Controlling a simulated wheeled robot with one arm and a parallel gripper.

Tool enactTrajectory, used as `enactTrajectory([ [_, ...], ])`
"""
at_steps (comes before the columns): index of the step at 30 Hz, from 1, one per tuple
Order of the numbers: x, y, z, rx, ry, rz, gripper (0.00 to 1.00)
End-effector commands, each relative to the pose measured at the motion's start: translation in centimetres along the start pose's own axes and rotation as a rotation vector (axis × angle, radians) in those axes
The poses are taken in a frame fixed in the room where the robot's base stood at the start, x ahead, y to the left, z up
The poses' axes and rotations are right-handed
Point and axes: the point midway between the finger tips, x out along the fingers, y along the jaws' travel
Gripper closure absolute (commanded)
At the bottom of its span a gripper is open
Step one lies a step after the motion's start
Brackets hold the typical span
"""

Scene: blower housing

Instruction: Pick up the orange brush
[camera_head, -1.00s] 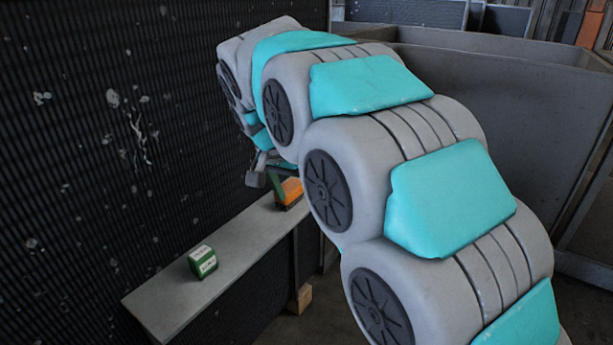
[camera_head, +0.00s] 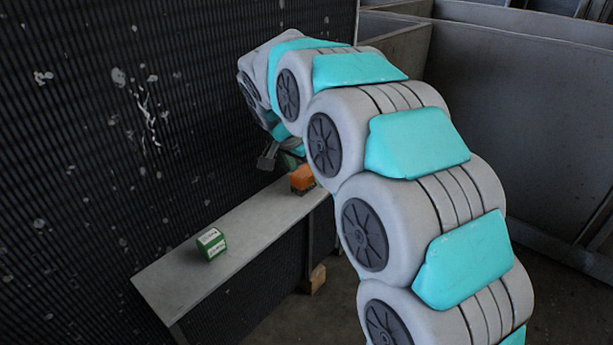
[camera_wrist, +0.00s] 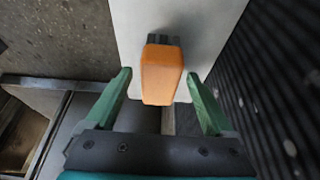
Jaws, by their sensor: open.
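The orange brush (camera_wrist: 161,76) lies on a light grey shelf (camera_wrist: 205,20), its orange body near the shelf's end and its dark bristle part behind it. In the wrist view my gripper (camera_wrist: 160,85) is open, with one green finger on each side of the brush and a gap on both sides. The fingers do not appear to touch it. In the head view the brush (camera_head: 302,179) shows at the far end of the shelf (camera_head: 225,243), partly behind my arm. My gripper (camera_head: 285,160) is beside it, mostly hidden by my arm.
A green box with white labels (camera_head: 211,244) stands on the nearer part of the shelf. A dark ribbed wall (camera_head: 130,110) runs along the shelf's back. Large grey bins (camera_head: 510,100) stand at the right. A wooden block (camera_head: 314,279) lies below the shelf.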

Motion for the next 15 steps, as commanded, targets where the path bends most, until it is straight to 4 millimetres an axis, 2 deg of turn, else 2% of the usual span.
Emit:
enactTrajectory([
  [3,0.74,0.03,0.02,-0.001,0.001,0.001,0.12],
  [8,0.75,0.02,0.03,-0.001,0.001,0.001,0.12],
  [15,0.75,0.03,0.04,-0.001,0.0,0.001,0.38],
])
